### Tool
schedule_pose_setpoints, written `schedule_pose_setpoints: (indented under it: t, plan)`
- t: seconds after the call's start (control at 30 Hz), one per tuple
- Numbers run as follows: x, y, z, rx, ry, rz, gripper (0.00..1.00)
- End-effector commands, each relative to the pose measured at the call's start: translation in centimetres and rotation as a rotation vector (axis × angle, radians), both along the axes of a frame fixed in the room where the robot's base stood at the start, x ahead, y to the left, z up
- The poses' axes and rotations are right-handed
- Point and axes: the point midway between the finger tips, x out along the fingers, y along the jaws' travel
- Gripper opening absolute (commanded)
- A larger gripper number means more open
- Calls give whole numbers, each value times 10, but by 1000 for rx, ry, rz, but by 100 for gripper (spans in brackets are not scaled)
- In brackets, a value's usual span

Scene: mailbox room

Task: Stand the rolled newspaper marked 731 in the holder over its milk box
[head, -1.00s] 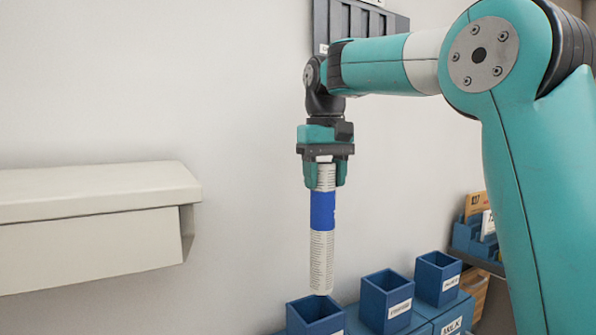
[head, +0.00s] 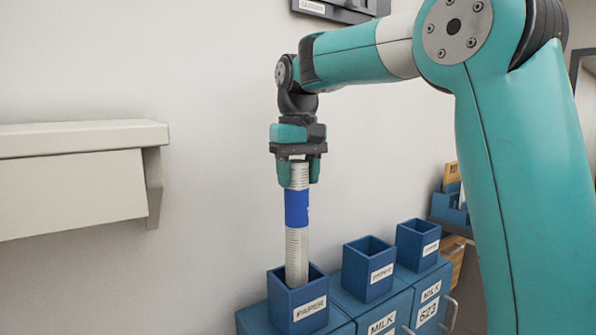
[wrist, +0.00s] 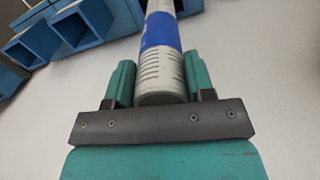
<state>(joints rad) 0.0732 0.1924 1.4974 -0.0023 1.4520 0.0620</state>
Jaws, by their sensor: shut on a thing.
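The rolled newspaper (head: 298,243) is whitish with a blue band and hangs upright. My gripper (head: 299,178) is shut on its upper end. In the wrist view my gripper (wrist: 160,85) has its fingers on both sides of the newspaper (wrist: 162,70). The newspaper's lower end is inside the mouth of the leftmost blue PAPER holder (head: 305,312); how deep it is, I cannot tell. The holder stands on a blue milk box, whose number is out of view. The 731 mark cannot be read on the roll.
Two more blue holders, a middle one (head: 369,270) and a right one (head: 417,245), stand on milk boxes to the right. The right box (head: 430,300) reads MILK 623. A beige ledge (head: 80,170) juts from the wall at left. A blue rack (head: 450,207) stands behind.

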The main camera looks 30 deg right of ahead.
Motion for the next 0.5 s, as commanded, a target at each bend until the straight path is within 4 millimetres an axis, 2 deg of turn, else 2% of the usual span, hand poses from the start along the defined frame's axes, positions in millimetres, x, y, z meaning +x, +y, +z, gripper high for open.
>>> schedule_pose_setpoints:
  t: [0.03, 0.1, 0.5]
  plan:
    - [0, 0, -11, 0, -1, -1, 8]
    - [0, 0, -18, 0, -1, -1, 8]
    - [0, -1, -54, 0, 0, -1, 8]
